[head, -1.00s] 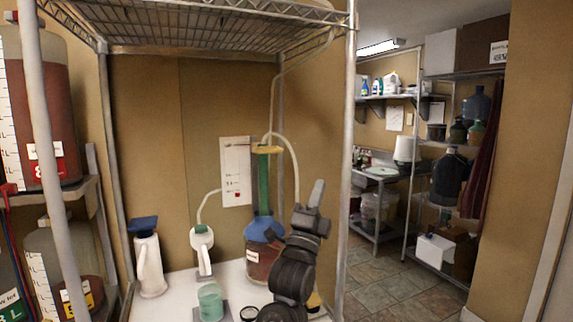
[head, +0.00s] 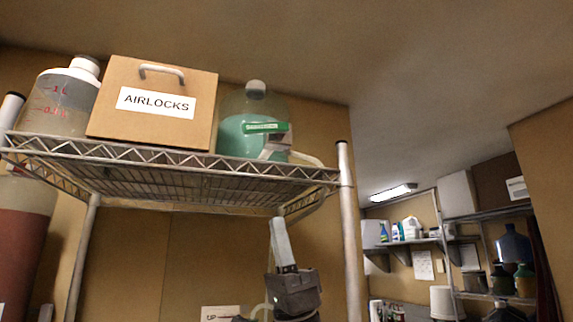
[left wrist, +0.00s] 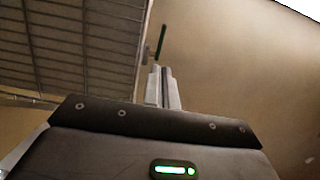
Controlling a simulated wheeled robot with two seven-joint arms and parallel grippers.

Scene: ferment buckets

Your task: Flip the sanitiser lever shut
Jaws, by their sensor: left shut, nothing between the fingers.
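The sanitiser jug (head: 236,140) holds teal liquid and stands on the top wire shelf, at its right end. A green strip with white lettering (head: 264,127) shows across its front, above a pale tap (head: 275,147) with a tube running right. In the left wrist view a thin green bar (left wrist: 161,42) stands out beyond the shelf edge; it looks like the lever, seen nearly edge-on. My left gripper (head: 279,220) is shut and empty, pointing up just below the shelf's front edge. Its fingertips (left wrist: 163,69) appear below the green bar; I see no clear contact. My right gripper is out of view.
The wire shelf (head: 150,150) spans above my gripper, with a metal post (head: 350,240) to its right. An AIRLOCKS box (head: 120,80) and a clear jug (head: 62,100) stand left of the sanitiser. The space between gripper and post looks open.

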